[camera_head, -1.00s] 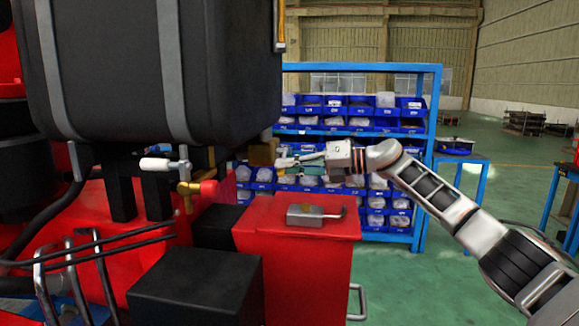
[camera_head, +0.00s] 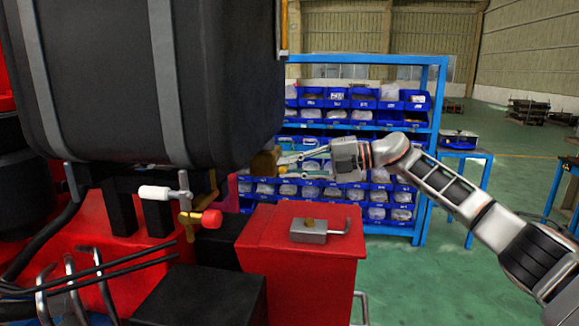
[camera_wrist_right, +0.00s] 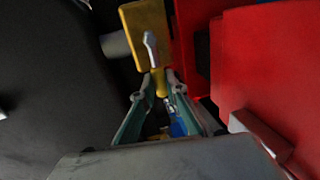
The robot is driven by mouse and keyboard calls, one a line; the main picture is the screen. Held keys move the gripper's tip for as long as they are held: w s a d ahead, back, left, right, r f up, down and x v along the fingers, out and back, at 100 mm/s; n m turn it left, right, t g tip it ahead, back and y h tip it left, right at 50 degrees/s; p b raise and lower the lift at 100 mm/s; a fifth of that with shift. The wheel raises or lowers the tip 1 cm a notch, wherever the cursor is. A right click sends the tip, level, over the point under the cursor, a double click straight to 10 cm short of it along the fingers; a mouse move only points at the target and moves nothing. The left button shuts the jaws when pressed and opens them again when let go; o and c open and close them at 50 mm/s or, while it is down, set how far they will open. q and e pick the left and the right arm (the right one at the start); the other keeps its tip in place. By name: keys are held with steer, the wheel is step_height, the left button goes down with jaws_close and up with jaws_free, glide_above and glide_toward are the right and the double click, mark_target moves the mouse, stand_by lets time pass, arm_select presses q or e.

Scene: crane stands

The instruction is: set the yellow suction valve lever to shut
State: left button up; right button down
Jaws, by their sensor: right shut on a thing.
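The yellow valve block (camera_head: 264,163) sits under the right end of the black tank in the head view. In the right wrist view the yellow block (camera_wrist_right: 146,32) is at the top, with a pale metal stem in front of it. The yellow lever (camera_wrist_right: 155,82) reaches down from there between the fingers. My right gripper (camera_head: 282,163) reaches in from the right beside the block; in the right wrist view (camera_wrist_right: 157,88) its fingers are closed on the lever. The lever's lower part is partly hidden by the fingers. My left gripper is not in view.
The black tank (camera_head: 225,80) hangs above left. A second brass valve with a white handle (camera_head: 155,192) and red knob (camera_head: 211,218) is at left. A red cabinet (camera_head: 300,265) carries a grey metal box (camera_head: 309,232). Blue bin shelves (camera_head: 345,110) stand behind; green floor is open at right.

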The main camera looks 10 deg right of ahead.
stand_by(0.3)
steer(key=c, duration=2)
jaws_free()
steer(key=v, duration=1.2)
